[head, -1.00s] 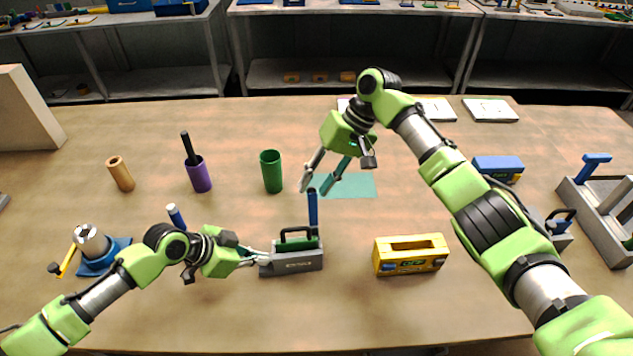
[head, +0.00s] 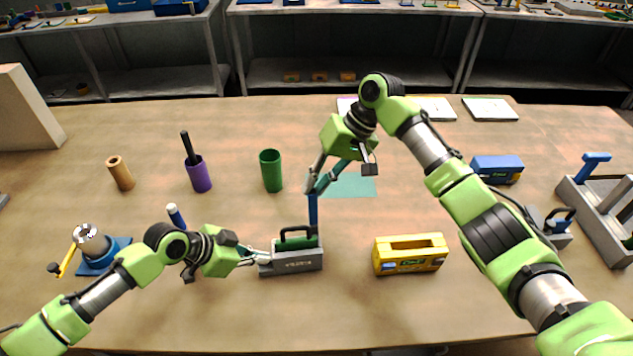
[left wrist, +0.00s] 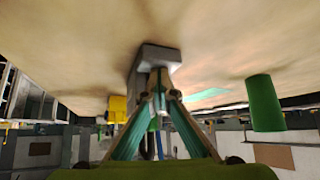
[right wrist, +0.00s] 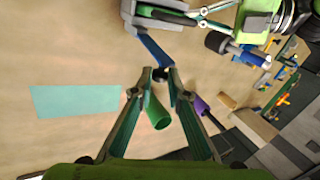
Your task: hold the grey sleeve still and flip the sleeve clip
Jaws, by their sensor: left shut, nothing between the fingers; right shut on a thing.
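The grey sleeve (head: 290,265) lies on the table, with a green piece (head: 297,243) and a black handle in its top. Its blue clip (head: 313,212) stands upright at the back right of the sleeve. My right gripper (head: 313,188) is shut on the top end of the clip; the right wrist view shows the blue clip (right wrist: 153,48) reaching between the fingertips. My left gripper (head: 264,257) is shut and empty, its tips against the left end of the sleeve. In the left wrist view the sleeve (left wrist: 158,54) is just beyond the fingertips, which partly hide it.
A yellow sleeve (head: 410,264) stands to the right. A green cup (head: 271,171), a purple cup (head: 199,177) and a tan tube (head: 121,174) stand behind left. A teal mat (head: 352,186) lies behind. A blue block (head: 497,169) and grey tray (head: 606,225) are far right. The front table is clear.

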